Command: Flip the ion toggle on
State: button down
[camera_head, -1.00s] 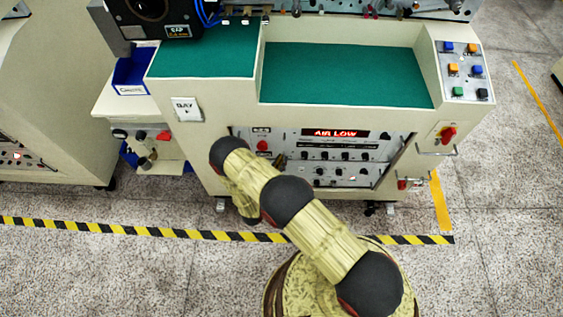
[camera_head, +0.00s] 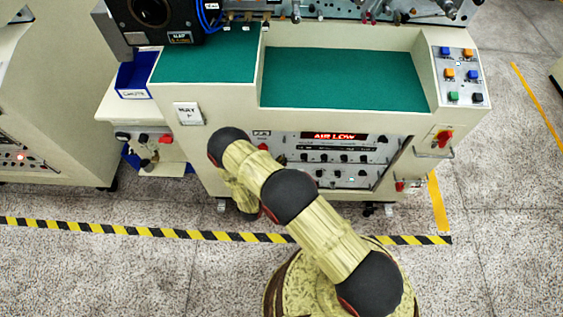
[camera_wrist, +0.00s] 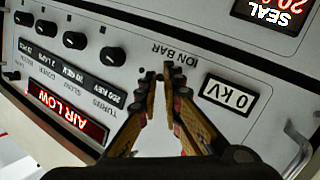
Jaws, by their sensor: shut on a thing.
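In the wrist view the ION BAR label (camera_wrist: 168,57) shows upside down on the grey control panel (camera_wrist: 205,60). My gripper (camera_wrist: 160,76) is right at that label, its fingertips close together on the ion toggle. The toggle is mostly hidden between the fingertips, so I cannot tell which way its lever points. A meter (camera_wrist: 229,95) beside it reads 0 kV. In the head view my arm reaches to the left part of the panel (camera_head: 300,178) on the machine's front, and my gripper is hidden there.
A row of black knobs (camera_wrist: 115,55) lies beside the toggle. The red AIR LOW display (camera_wrist: 66,112) is lit, and so is a SEAL display (camera_wrist: 274,14). A metal handle (camera_wrist: 298,150) sticks out at the lower right. Yellow-black tape (camera_head: 150,232) crosses the floor.

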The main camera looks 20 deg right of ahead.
jog(key=g+p, duration=0.1)
jog(key=r+g+y+p, duration=0.1)
jog(key=r+n+g+y+p, duration=0.1)
jog(key=p, duration=0.1)
jog(key=shift+w+r, duration=0.2)
jog(key=shift+w, duration=0.05)
jog(key=shift+w+r+n+g+y+p, duration=0.15)
jog(key=shift+n+g+y+p, duration=0.15)
jog(key=shift+g+p, duration=0.4)
jog(key=shift+w+r+n+g+y+p, duration=0.15)
jog(key=shift+g+y+p, duration=0.3)
jog(key=shift+g, duration=0.45)
jog(key=c, duration=2)
grip_release()
jog(key=shift+d, duration=0.1)
jog(key=shift+o, duration=0.2)
jog(key=shift+s, duration=0.1)
jog(key=v, duration=1.2)
